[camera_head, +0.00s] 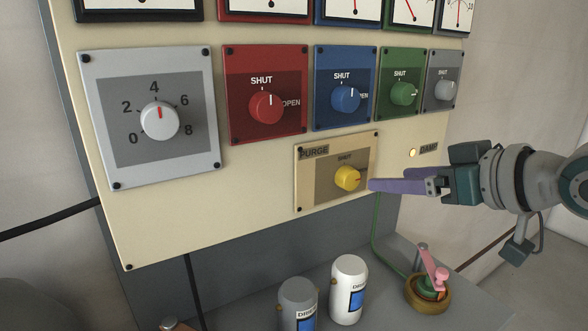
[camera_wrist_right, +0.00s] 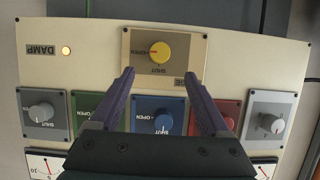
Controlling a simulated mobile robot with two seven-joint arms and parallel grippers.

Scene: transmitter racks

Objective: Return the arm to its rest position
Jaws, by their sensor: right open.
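My right gripper (camera_head: 374,185) comes in from the right in the head view, its purple fingers close to the yellow PURGE knob (camera_head: 347,178). In the right wrist view my right gripper (camera_wrist_right: 159,72) is open and empty. Its two fingers stand apart, and the yellow knob (camera_wrist_right: 160,50) shows beyond their tips, not between them. The knob's mark is turned away from SHUT toward OPEN. Whether a fingertip touches the PURGE plate (camera_head: 305,185) is hard to tell in the head view. My left gripper is out of view.
The cream panel (camera_head: 240,220) carries red (camera_head: 265,107), blue (camera_head: 345,98) and green (camera_head: 403,94) knobs above. A lamp (camera_head: 412,153) glows by the DAMP label. Two canisters (camera_head: 348,290) and a brass-based fitting (camera_head: 428,292) stand on the ledge below. Right of the panel is open.

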